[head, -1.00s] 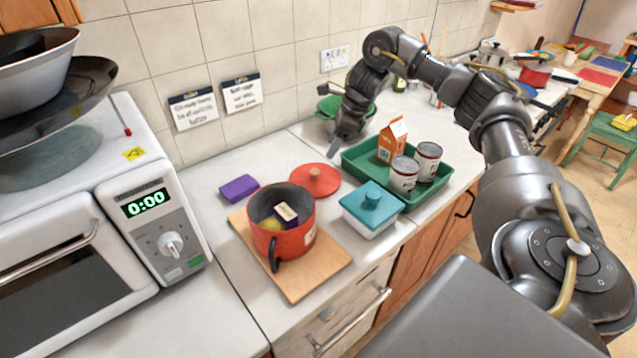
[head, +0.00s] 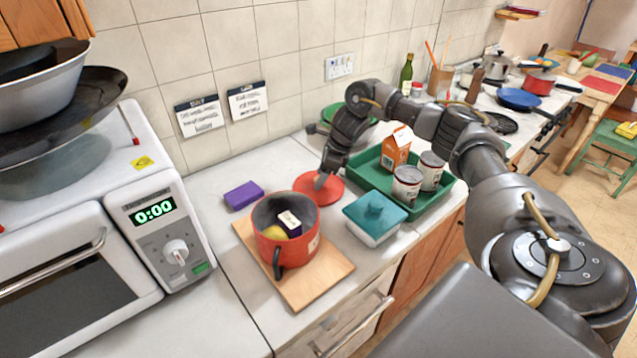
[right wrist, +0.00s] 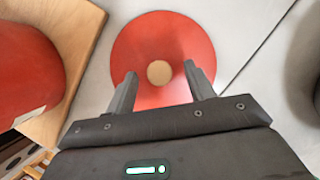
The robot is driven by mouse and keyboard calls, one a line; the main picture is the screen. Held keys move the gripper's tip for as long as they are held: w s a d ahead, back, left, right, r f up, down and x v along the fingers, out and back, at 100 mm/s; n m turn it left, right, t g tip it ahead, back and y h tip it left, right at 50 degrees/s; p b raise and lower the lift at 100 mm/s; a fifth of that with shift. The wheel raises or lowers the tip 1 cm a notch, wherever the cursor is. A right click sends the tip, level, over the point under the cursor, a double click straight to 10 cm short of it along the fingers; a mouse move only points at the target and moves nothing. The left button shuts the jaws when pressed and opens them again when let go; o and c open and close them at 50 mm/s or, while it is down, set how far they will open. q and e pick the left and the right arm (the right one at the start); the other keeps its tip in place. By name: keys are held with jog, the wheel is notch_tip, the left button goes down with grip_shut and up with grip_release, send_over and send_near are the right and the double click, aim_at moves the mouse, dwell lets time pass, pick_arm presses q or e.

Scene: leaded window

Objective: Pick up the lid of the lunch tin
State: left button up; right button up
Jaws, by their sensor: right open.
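The round red lid (head: 305,188) lies flat on the counter behind an open red tin (head: 268,243). In the right wrist view the lid (right wrist: 150,35) shows its pale wooden knob (right wrist: 159,73). My right gripper (head: 322,182) is over the lid and hides the knob in the head view. In the wrist view its open fingers (right wrist: 160,75) appear on either side of the knob, with gaps on both sides. Their height above the lid is hard to tell. The red tin holds a yellow thing and a small dark box with a white label. My left gripper is not in view.
The tin stands on a wooden board (head: 318,281). A white box with a teal lid (head: 375,212) stands right of it. A green tray (head: 452,186) holds a carton and two cans. A purple block (head: 243,196) lies left of the lid. A microwave (head: 80,260) stands at left.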

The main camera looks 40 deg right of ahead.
jog(key=shift+w+a+f, duration=0.1)
jog(key=shift+a+f, duration=0.05)
jog(key=shift+f, duration=0.25)
jog(key=shift+c, duration=0.2)
jog(key=c, duration=1.1)
jog(key=shift+r, duration=0.15)
